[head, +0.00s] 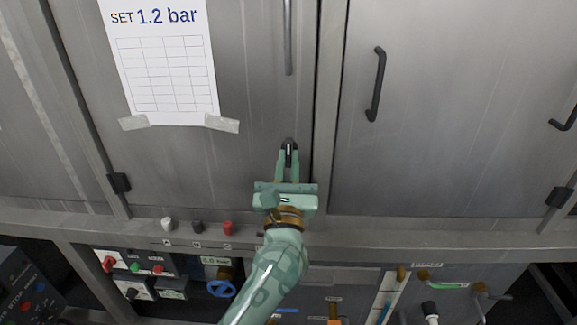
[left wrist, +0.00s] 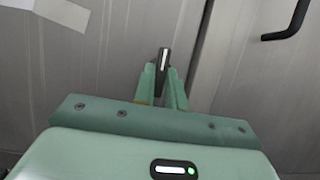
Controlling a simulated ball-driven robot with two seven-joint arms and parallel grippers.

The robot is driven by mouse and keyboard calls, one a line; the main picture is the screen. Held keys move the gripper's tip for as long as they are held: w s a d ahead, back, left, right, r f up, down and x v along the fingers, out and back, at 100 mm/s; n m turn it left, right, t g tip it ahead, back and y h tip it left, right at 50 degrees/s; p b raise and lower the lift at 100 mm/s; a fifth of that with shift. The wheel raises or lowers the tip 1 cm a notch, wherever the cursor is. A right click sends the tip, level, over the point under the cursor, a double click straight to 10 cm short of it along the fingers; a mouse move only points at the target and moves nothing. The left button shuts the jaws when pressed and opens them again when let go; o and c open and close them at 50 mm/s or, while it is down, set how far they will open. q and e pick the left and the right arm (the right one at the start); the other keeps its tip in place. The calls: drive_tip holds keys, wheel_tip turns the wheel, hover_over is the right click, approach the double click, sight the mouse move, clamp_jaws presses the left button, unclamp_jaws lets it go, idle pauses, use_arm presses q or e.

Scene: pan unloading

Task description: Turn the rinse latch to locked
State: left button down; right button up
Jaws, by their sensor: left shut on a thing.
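The latch (head: 289,146) is a small black knob with a white stripe on the grey cabinet door, near its lower right edge. Its stripe runs roughly upright in the head view. In the left wrist view the latch (left wrist: 164,58) stands up between the fingertips, its stripe tilted only slightly. My left gripper (head: 288,157) is pale green and shut on the latch, one finger on each side. The fingers (left wrist: 163,80) hide the lower part of the knob. No readable lock marking shows beside it. My right gripper is in neither view.
A paper sheet (head: 165,60) reading "SET 1.2 bar" is taped to the same door. A long handle (head: 288,35) is above the latch. A black handle (head: 376,85) is on the right door. White, black and red knobs (head: 227,228) line the ledge below, above a blue valve wheel (head: 221,289).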

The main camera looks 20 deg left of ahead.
use_arm(q)
drive_tip(key=shift+f, duration=0.1)
idle(0.4)
drive_tip(key=c, duration=1.4)
unclamp_jaws()
drive_tip(key=shift+c, duration=0.2)
drive_tip(key=v, duration=1.6)
drive_tip(key=shift+s, duration=0.2)
drive_tip(key=shift+d, duration=0.15)
